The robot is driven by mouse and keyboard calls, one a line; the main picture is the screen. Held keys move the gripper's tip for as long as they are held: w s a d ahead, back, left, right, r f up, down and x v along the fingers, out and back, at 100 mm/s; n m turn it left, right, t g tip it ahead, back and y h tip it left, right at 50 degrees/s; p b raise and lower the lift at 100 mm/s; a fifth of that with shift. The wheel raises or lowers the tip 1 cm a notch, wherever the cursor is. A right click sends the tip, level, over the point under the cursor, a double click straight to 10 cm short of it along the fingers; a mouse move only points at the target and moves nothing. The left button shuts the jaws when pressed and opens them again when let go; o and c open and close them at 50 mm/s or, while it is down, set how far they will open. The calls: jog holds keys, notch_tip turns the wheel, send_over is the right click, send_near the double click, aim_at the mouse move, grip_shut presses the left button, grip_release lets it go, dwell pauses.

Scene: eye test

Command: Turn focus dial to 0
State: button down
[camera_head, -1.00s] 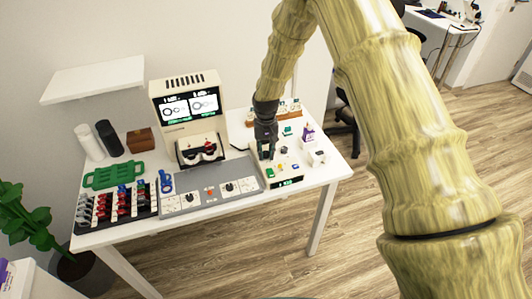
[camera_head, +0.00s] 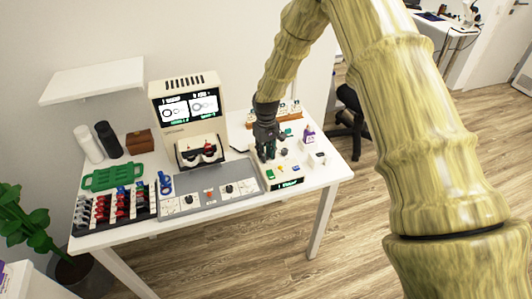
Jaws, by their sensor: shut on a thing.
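My gripper (camera_head: 266,154) points down over the back left part of a white control box (camera_head: 290,181) on the right of the table. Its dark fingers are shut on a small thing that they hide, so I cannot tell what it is. The box has small coloured parts on top and a lit green display on its front. A grey panel (camera_head: 212,189) left of it carries two black knobs, a left knob (camera_head: 188,199) and a right knob (camera_head: 229,188). I cannot read any dial labels or numbers.
The cream eye-test machine (camera_head: 190,127) with a lit screen (camera_head: 189,107) stands behind the panel. A rack of glasses (camera_head: 117,206), a green tray (camera_head: 112,177) and a wooden box (camera_head: 139,139) fill the left. A purple-topped item (camera_head: 309,134) stands right of my gripper.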

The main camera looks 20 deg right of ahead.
jog(key=c, duration=1.2)
grip_release()
jog(key=shift+r, duration=0.1)
notch_tip(320, 180, up, 12)
